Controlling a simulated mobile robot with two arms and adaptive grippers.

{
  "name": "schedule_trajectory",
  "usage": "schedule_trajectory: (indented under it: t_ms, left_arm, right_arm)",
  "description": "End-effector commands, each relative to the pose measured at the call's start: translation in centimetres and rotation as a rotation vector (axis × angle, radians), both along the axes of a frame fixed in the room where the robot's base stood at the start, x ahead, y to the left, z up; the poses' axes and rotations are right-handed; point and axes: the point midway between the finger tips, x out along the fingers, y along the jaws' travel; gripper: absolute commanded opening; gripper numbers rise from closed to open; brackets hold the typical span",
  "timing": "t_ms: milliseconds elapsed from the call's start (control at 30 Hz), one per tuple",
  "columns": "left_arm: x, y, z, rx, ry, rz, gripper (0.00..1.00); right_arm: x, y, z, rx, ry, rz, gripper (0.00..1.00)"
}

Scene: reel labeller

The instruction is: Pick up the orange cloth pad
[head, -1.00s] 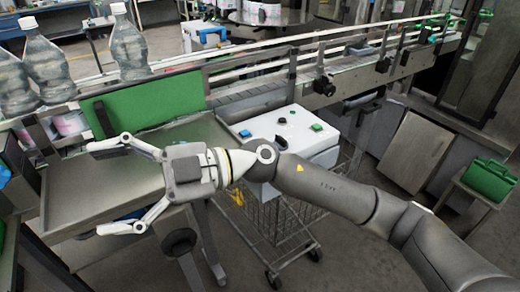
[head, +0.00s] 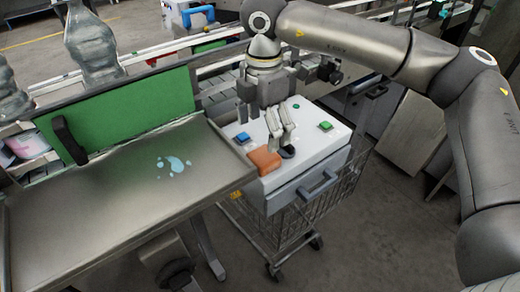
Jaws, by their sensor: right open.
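The orange cloth pad (head: 263,161) lies on the near left part of the white top of the control box (head: 315,158). My right gripper (head: 282,146) points down over the box, with its fingertips just beside and behind the pad. Its jaws are open, and nothing shows between them. I cannot tell whether a finger touches the pad. My left gripper is not in view.
A metal table (head: 110,215) with a light blue wet spill (head: 174,164) stands left of the box. A green panel (head: 125,118) rises behind it, with clear bottles (head: 92,45) beyond. A wire cart (head: 318,210) is under the box. A conveyor runs behind.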

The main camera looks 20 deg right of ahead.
Motion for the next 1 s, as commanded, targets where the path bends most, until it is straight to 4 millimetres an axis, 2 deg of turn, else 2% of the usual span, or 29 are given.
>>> schedule_trajectory:
  t_ms: [200,300,433,600,700,1000]
  left_arm:
    - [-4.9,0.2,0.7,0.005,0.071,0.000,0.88]
    - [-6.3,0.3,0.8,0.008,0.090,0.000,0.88]
    - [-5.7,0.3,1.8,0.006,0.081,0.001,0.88]
    - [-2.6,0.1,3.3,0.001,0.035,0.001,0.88]
    - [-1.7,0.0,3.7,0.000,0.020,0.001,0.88]
    - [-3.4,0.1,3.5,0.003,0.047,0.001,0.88]
  right_arm:
    - [-0.1,0.0,-3.0,0.001,0.004,0.003,0.83]
    - [-0.1,0.1,-3.6,0.003,0.002,0.004,0.83]
    - [0.1,0.0,-4.6,0.002,0.005,0.005,0.83]
    - [0.4,-0.1,-7.1,0.002,0.006,0.006,0.83]
    - [0.4,-0.1,-8.2,0.003,0.003,0.006,0.83]
    - [0.4,-0.1,-8.8,0.005,0.002,0.006,0.82]
